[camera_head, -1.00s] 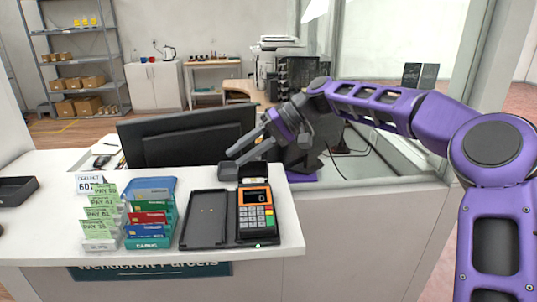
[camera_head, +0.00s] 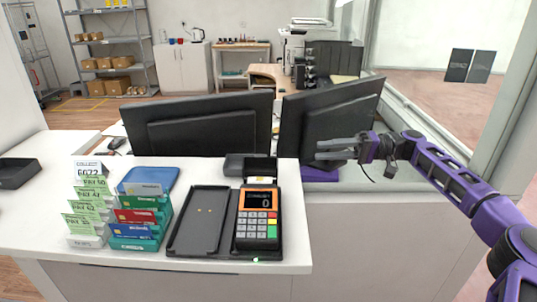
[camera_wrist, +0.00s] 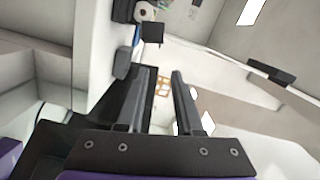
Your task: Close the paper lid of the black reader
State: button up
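My gripper (camera_head: 322,149) is open and empty, to the right of and beyond the reader, in front of the right monitor. In the wrist view its two fingers (camera_wrist: 160,72) are apart with nothing between them; the reader is not clearly visible there.
The empty half of the cradle (camera_head: 199,222) is left of the reader. Card racks (camera_head: 140,245) and a blue tray (camera_head: 163,182) stand further left. Two monitors (camera_head: 195,124) (camera_head: 328,115) stand behind the counter (camera_head: 295,235). A small dark box (camera_head: 233,164) sits beside the lid.

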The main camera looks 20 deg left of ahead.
aim_at(260, 167)
jog(key=x, duration=1.4)
jog(key=shift+a+b, duration=0.35)
grip_shut()
dwell(0.6)
